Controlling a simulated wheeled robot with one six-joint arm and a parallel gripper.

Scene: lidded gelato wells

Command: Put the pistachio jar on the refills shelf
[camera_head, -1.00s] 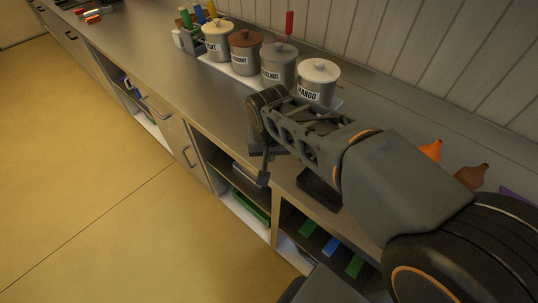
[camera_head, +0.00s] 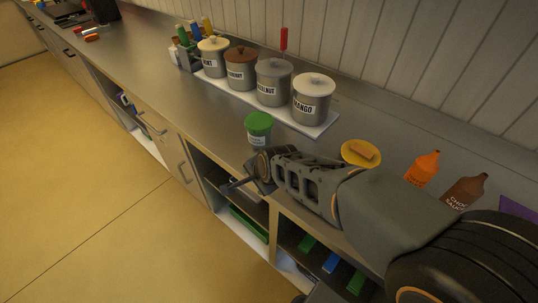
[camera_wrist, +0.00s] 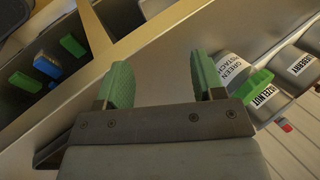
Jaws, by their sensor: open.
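The pistachio jar (camera_head: 258,130) has a green lid and stands upright on the counter, in front of the row of lidded pots. In the wrist view the jar (camera_wrist: 231,70) shows a label reading "GREEN" and part of "PISTACHIO", just right of the right fingertip. My gripper (camera_wrist: 163,84) has green fingertips that are wide apart, with nothing between them. In the head view my gripper (camera_head: 238,185) is at the counter's front edge, nearer the front than the jar and apart from it. Open shelf compartments (camera_head: 262,213) lie under the counter; no label readable there tells which is the refills shelf.
Lidded pots (camera_head: 312,101) stand on a white tray behind the jar. Green and blue items (camera_head: 330,262) lie in a lower compartment. Counter left of the jar is clear.

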